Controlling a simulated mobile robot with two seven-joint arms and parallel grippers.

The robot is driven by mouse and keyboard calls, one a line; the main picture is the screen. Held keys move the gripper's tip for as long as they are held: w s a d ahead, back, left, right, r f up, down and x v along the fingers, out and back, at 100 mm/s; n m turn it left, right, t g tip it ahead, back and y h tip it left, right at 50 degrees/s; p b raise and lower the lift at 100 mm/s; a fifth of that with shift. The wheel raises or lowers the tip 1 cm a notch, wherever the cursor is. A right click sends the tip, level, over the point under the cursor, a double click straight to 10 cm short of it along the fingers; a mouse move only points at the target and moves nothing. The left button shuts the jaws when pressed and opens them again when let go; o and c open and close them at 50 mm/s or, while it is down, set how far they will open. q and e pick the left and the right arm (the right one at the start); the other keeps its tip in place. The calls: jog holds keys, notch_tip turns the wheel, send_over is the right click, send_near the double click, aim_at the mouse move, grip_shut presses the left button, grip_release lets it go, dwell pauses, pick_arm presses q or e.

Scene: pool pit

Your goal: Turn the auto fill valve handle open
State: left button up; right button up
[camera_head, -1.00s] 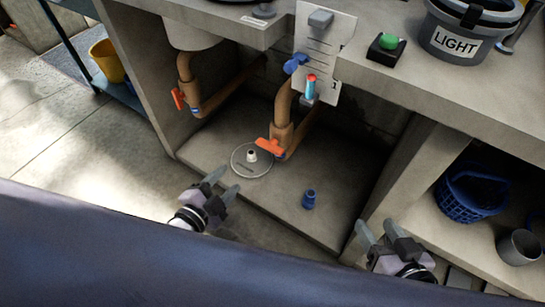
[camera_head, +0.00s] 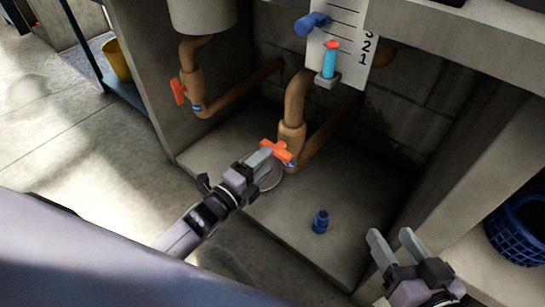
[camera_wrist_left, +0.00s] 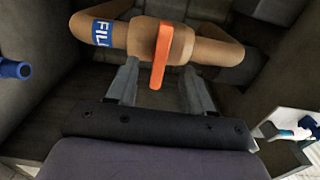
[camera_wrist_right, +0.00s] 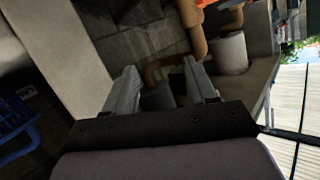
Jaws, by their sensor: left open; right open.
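The orange fill valve handle (camera_head: 278,151) is on a brown pipe (camera_head: 292,134) inside the concrete bay. In the left wrist view the handle (camera_wrist_left: 160,55) crosses the pipe, next to a blue label reading "FIL" (camera_wrist_left: 102,33). My left gripper (camera_head: 264,158) is open with its fingertips close to the handle. In the left wrist view its fingers (camera_wrist_left: 156,82) stand either side of the handle's lower end, with gaps on both sides. My right gripper (camera_head: 392,243) is open and empty at the lower right, away from the valve.
A second orange handle (camera_head: 178,91) is on the left pipe. A small blue fitting (camera_head: 320,222) stands on the bay floor. A white numbered gauge board (camera_head: 345,45) with a cyan-and-red piece is above. A blue basket (camera_head: 522,230) sits at right.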

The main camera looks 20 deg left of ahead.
aim_at(278, 149)
pick_arm(q)
jog(key=b+x, duration=0.1)
jog(key=x, duration=0.2)
jog(key=shift+w+d, duration=0.15)
jog(key=shift+w, duration=0.2)
pick_arm(e)
jog(key=shift+s+d+r+t, duration=0.1)
jog(key=shift+d+t, duration=0.2)
jog(key=shift+d, duration=0.15)
pick_arm(q)
jog(key=shift+c, duration=0.3)
grip_shut()
